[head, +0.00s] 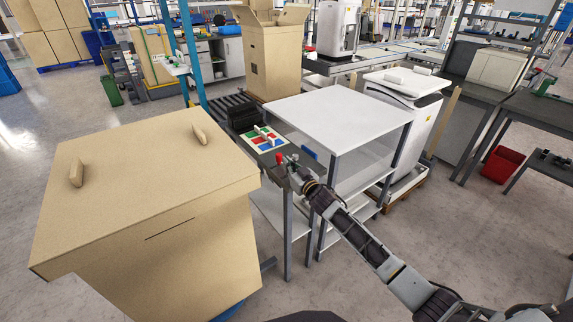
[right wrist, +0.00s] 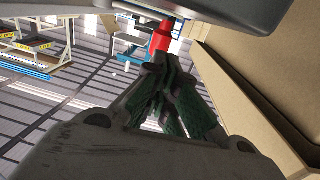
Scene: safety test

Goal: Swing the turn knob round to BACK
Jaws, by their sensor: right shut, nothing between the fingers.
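A small red knob-like part (head: 279,158) stands at the near end of the grey bench, by the panel with coloured squares (head: 264,138). In the right wrist view a red part (right wrist: 160,40) hangs just beyond my fingertips, below a dark edge. I cannot read any BACK mark or tell which way the part points. My right gripper (head: 291,168) is shut and empty, close to the red part; whether they touch is unclear. Its fingers (right wrist: 156,70) also show in the right wrist view. My left gripper is out of view.
A large cardboard box (head: 150,185) with two pegs stands left of the bench. A white-topped shelf table (head: 340,118) stands close on the right. In the right wrist view a tan board (right wrist: 245,85) runs near the fingers. Floor is free at lower right.

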